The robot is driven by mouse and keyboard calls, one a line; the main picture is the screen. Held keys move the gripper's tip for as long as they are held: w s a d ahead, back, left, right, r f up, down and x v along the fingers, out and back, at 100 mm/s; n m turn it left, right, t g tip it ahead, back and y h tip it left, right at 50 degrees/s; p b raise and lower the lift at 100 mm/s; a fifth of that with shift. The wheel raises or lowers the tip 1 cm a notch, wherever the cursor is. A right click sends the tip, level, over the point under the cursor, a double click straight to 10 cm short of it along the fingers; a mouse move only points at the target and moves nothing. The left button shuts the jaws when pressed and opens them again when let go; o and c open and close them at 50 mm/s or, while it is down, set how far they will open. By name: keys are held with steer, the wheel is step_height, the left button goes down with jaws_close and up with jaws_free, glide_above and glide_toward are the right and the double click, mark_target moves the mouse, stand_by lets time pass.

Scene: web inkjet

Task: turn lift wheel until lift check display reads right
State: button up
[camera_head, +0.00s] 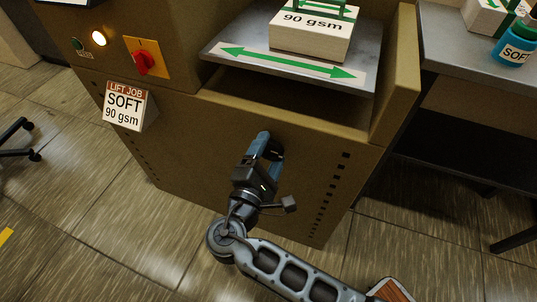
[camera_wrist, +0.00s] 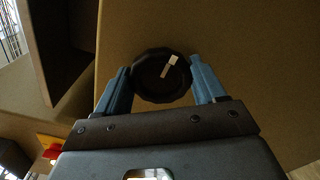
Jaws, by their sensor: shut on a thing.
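The lift wheel is a black faceted knob on the front of the tan machine; the wrist view shows it (camera_wrist: 150,82) with a white mark pointing to the upper right. In the head view only a dark part of the wheel (camera_head: 278,154) shows beside my fingers. My gripper (camera_head: 269,146) has blue fingers shut on the wheel, one on each side, as the wrist view also shows (camera_wrist: 160,75). A job card (camera_head: 124,106) on the machine reads "LIFT JOB SOFT 90 gsm". I cannot make out a lift check display in either view.
A paper stack (camera_head: 309,40) labelled 90 gsm sits on the grey tray (camera_head: 225,48) above the wheel. A red rotary switch (camera_head: 143,64) and a lit lamp (camera_head: 99,38) are at upper left. A side table (camera_head: 450,55) at right holds a blue "SOFT" container (camera_head: 513,50).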

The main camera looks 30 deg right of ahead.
steer(key=m+b, duration=0.1)
steer(key=m, duration=0.1)
steer(key=m+b, duration=0.1)
steer(key=m, duration=0.1)
steer(key=m+b, duration=0.2)
steer(key=shift+d+f+m, duration=0.2)
steer(key=shift+f+m, duration=0.1)
steer(key=m+b, duration=0.3)
steer(key=shift+m, duration=0.4)
steer(key=shift+m+b, duration=0.65)
steer(key=shift+m, duration=0.15)
steer(key=shift+r, duration=0.1)
steer(key=o, duration=1)
steer(key=shift+o, duration=0.2)
steer(key=shift+a, duration=0.1)
steer(key=p+v, duration=0.1)
steer(key=v, duration=0.6)
steer(key=shift+s+a, duration=0.2)
steer(key=shift+a, duration=0.1)
